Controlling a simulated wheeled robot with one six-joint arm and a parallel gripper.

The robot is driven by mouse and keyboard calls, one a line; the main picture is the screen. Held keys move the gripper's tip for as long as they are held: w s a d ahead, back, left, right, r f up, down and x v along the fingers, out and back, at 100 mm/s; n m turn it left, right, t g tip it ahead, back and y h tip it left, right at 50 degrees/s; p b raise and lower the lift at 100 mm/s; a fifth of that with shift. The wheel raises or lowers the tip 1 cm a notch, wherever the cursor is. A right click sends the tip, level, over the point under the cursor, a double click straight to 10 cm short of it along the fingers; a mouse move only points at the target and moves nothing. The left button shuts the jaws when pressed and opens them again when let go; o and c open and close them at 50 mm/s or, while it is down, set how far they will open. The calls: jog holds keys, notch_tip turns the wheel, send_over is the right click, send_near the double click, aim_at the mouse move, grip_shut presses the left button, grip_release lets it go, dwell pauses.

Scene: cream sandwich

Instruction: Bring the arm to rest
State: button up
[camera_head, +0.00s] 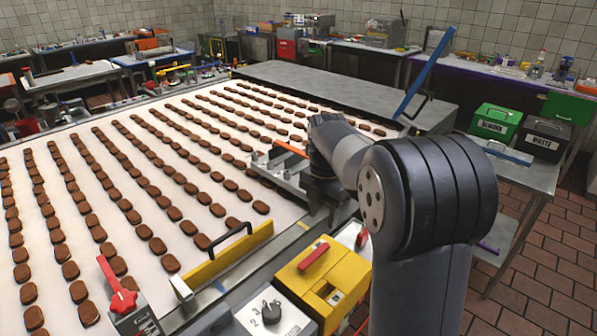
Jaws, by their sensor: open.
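My arm rises at the right of the view, bends at a large dark joint and reaches left over the near right part of the belt. My gripper (260,164) is at its end, low over or beside the right edge of the white conveyor belt (130,290). Its grey jaws point left and are open, and I see nothing held between them. Rows of brown oval biscuits (172,213) lie on the belt. Some biscuits behind the gripper and wrist are hidden. I cannot tell how high the jaws are above the belt.
A yellow guard bar (228,257) with a black handle crosses the near belt edge. A yellow box (322,283) and a red lever (117,285) stand in front. A grey cover (340,90) spans the far belt. Green (495,122) and black (542,138) bins stand right.

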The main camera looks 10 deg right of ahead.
aim_at(321, 249)
notch_tip(321, 249, down, 10)
jog(key=shift+f+p, duration=0.2)
jog(key=shift+p, duration=0.2)
jog(key=shift+s+d, duration=0.1)
